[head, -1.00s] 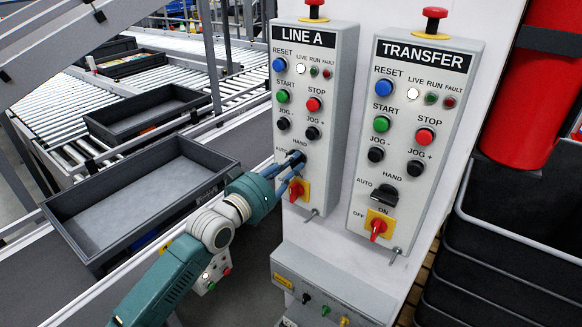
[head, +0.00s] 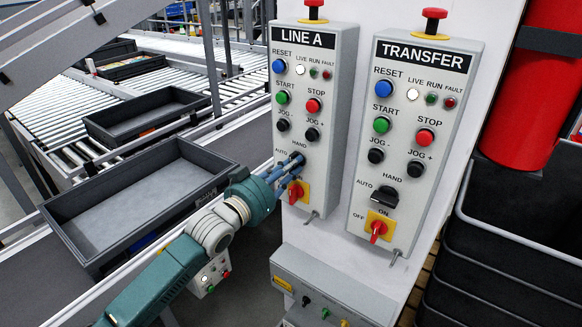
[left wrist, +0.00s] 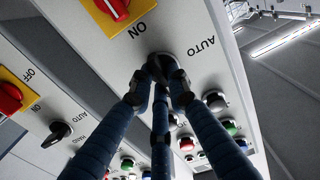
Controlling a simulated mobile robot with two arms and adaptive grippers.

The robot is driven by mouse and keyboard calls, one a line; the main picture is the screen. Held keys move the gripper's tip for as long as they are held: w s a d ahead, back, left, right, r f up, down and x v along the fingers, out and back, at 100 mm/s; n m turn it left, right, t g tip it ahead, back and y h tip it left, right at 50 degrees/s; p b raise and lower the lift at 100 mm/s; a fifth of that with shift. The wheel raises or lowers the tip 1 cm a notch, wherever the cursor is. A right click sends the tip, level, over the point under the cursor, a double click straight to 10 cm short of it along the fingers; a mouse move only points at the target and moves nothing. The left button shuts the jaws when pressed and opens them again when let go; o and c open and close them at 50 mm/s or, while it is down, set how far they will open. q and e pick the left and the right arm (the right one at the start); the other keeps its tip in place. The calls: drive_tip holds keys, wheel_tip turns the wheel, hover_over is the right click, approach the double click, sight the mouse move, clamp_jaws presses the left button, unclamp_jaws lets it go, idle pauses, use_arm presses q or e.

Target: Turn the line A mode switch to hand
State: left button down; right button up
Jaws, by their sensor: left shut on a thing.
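The grey LINE A control box (head: 330,182) stands on the white panel, left of the TRANSFER box. Its black mode switch (left wrist: 158,64), between the AUTO and HAND labels, is mostly hidden behind my fingers in the head view. My left gripper (head: 295,163) reaches it from the lower left and is shut on it; in the left wrist view the blue fingers (left wrist: 160,82) close around the knob from several sides. Which label the knob points to is hidden. My right gripper is not in view.
A red rotary switch (head: 296,192) on a yellow plate sits just below the fingers. The TRANSFER box (head: 408,220) stands close on the right. A lower grey box (head: 325,285) juts out beneath. A conveyor with dark trays (head: 140,200) lies to the left.

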use_arm(q)
drive_tip(key=shift+f, duration=0.2)
drive_tip(key=c, duration=1.7)
unclamp_jaws()
drive_tip(key=shift+o, duration=0.2)
drive_tip(key=shift+r, duration=0.1)
drive_tip(key=v, duration=1.2)
